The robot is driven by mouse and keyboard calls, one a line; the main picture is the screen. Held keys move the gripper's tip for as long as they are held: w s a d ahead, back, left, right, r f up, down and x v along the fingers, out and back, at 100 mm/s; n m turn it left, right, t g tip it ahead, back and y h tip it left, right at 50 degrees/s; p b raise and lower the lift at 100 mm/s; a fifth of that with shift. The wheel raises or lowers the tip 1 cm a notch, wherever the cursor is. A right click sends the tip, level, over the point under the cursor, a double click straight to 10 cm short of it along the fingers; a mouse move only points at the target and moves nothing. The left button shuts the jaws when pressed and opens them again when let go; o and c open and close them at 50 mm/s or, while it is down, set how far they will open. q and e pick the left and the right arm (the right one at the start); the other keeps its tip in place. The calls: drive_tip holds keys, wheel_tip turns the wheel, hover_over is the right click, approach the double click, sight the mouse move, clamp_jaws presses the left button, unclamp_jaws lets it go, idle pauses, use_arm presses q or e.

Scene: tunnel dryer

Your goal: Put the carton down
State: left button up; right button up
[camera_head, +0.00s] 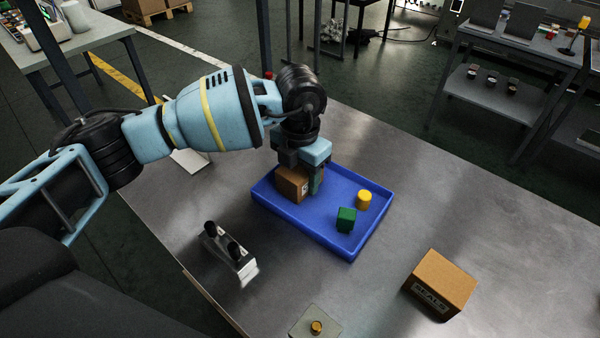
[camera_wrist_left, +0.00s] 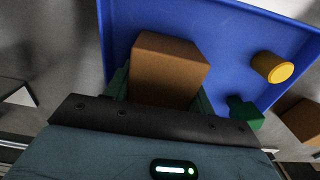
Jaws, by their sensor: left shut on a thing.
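A brown carton (camera_head: 290,184) is between the fingers of my left gripper (camera_head: 302,180), at the left end of the blue tray (camera_head: 318,235). My left gripper is shut on it from above. The carton (camera_wrist_left: 166,70) also shows in the left wrist view, with a finger on each side of it and the tray (camera_wrist_left: 215,22) behind. Whether the carton's underside touches the tray floor is hidden. My right gripper is not in view.
In the tray are a green block (camera_head: 346,219) and a yellow cylinder (camera_head: 363,199). A larger cardboard box (camera_head: 440,284) stands on the metal table to the right. Bare table lies between.

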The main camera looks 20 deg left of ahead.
use_arm(q)
drive_tip(key=shift+f, duration=0.15)
drive_tip(key=o, duration=1.1)
drive_tip(key=shift+c, duration=0.2)
wheel_tip(320, 180, up, 12)
drive_tip(key=shift+r, duration=0.15)
